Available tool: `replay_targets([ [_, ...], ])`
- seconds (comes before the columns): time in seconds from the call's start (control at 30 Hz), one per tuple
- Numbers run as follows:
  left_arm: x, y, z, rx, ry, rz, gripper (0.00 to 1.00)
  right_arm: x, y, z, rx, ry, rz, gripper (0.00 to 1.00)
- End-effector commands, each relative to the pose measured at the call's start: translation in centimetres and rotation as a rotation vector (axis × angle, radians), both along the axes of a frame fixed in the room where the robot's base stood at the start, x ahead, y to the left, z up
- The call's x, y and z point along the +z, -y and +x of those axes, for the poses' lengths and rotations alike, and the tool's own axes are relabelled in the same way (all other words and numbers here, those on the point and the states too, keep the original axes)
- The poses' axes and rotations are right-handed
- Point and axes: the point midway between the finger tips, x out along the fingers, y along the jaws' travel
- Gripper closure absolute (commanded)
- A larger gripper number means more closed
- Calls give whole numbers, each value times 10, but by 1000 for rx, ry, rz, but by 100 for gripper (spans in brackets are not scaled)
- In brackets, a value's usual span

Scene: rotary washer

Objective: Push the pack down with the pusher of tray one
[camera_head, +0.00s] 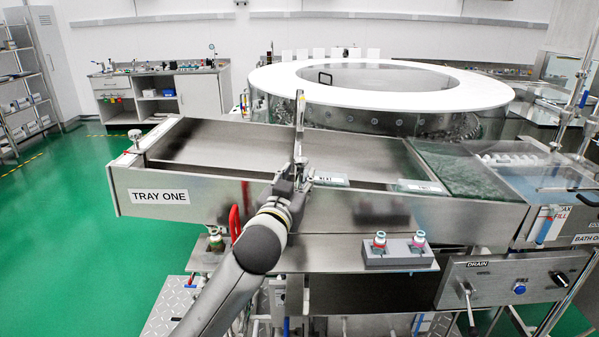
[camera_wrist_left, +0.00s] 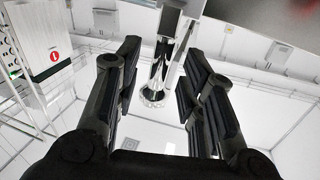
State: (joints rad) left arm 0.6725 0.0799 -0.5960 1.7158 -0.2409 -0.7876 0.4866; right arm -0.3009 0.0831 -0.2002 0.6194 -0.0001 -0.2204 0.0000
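Tray one (camera_head: 160,197) is a long metal tray with a "TRAY ONE" label on its front wall. A thin upright metal piece (camera_head: 299,108), which looks like the pusher, stands at the tray, directly above my left gripper (camera_head: 298,172). In the left wrist view a shiny metal rod with a knurled end (camera_wrist_left: 158,75) shows between the two fingers of my left gripper (camera_wrist_left: 162,85). The fingers are apart, with gaps beside the rod; I cannot tell whether they touch it. A pale labelled piece (camera_head: 331,180), possibly the pack, lies right of the gripper. My right gripper is out of view.
Another labelled piece (camera_head: 422,187) lies farther right, beside a glass cover (camera_head: 460,168). A large white-rimmed round washer (camera_head: 480,95) stands behind the tray. A grey holder with two small bottles (camera_head: 398,252) is on the front ledge. A red handle (camera_head: 235,222) stands near my arm.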

Motion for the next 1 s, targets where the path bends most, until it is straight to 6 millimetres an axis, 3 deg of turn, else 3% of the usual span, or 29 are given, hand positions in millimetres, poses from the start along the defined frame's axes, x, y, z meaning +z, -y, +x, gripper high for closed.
replay_targets([
  [0.2, 1, 5, 19, 1, 0, 1, 63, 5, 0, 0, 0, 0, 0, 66],
  [0.63, 0, 7, 24, 0, 0, 1, 63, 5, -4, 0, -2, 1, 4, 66],
  [0.9, 0, 6, 24, 0, 0, 0, 98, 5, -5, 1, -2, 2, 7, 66],
  [1.0, 0, 6, 24, 0, 0, 0, 100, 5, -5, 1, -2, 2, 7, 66],
])
